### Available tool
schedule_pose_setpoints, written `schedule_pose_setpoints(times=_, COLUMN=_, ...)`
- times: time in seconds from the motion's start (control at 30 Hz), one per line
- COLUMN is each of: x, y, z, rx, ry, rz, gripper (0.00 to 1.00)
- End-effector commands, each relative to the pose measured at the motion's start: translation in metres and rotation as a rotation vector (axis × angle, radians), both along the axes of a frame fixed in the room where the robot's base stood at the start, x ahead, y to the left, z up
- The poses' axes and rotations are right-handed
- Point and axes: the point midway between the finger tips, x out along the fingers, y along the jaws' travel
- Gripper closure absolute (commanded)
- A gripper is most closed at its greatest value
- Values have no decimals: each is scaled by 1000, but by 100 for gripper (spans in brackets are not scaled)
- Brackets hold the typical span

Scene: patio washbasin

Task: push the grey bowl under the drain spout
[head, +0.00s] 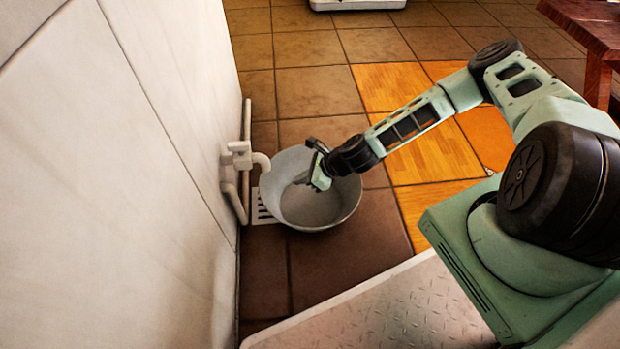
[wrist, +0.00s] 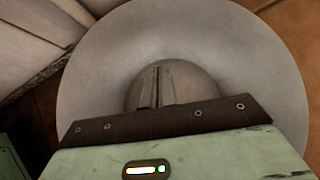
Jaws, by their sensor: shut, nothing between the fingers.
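The grey bowl (head: 315,215) stands upright on the tiled floor by the white wall, and its inside looks empty. The white drain spout (head: 262,162) comes off the wall pipe, and its bent end shows right at the bowl's left rim. My gripper (head: 301,180) is shut and empty, with its fingers inside the bowl's outline, near the middle. In the wrist view the shut fingers (wrist: 158,85) point down at the bowl's bottom, and the bowl's wide rim (wrist: 285,70) surrounds them. I cannot tell whether the fingers touch the bowl.
A white floor grate (head: 261,208) shows at the bowl's left, partly covered by it. The white wall (head: 140,200) stands close on the left. Orange tiles (head: 435,155) lie to the right. A wooden table (head: 592,40) is at the far right.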

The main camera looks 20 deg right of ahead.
Motion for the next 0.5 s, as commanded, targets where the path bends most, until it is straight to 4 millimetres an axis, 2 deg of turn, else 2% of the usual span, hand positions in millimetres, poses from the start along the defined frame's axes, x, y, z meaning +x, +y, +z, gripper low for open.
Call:
schedule_pose_setpoints(times=0.03, x=5, y=7, z=-15, rx=-1, ry=-1, rz=3, gripper=100)
schedule_pose_setpoints(times=0.2, x=19, y=27, z=-36, rx=-2, ry=-2, rz=4, gripper=100)
schedule_pose_setpoints(times=0.33, x=31, y=42, z=-32, rx=-2, ry=-4, rz=4, gripper=100)
schedule_pose_setpoints(times=0.5, x=39, y=52, z=-30, rx=-2, ry=-1, rz=1, gripper=100)
